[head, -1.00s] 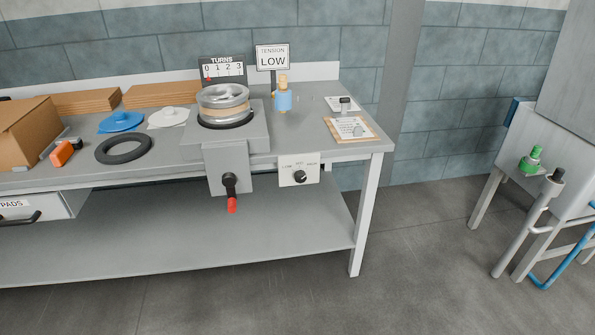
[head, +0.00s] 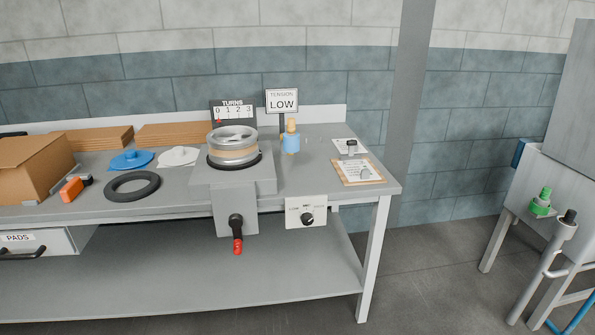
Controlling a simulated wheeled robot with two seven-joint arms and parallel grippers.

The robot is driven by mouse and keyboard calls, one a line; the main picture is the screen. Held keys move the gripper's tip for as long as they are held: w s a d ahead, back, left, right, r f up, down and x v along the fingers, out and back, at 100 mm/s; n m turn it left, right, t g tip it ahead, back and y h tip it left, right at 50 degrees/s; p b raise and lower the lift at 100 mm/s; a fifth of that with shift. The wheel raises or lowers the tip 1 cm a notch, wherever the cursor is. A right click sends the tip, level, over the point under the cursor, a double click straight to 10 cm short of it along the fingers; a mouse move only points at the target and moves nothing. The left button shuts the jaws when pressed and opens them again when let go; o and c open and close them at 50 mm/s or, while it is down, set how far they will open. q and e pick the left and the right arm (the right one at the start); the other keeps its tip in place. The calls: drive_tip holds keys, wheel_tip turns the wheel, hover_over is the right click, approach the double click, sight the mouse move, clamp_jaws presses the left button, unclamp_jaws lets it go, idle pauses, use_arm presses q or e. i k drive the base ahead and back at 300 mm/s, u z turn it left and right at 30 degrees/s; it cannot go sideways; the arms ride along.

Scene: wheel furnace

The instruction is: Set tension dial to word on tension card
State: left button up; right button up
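The tension card (head: 282,101) stands at the back of the bench and reads LOW. The tension dial (head: 307,219) is a black knob on a white plate (head: 319,206) on the bench's front edge, right of the crank. The plate has small labels along its top; the left one looks like LOW. Neither of my grippers shows in the head view.
A wheel machine (head: 233,147) with a red-handled crank (head: 237,236) stands left of the dial.

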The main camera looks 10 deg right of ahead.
sight(306, 217)
drive_tip(key=u, duration=0.35)
drive_tip(key=i, duration=0.9)
drive_tip(key=z, duration=0.4)
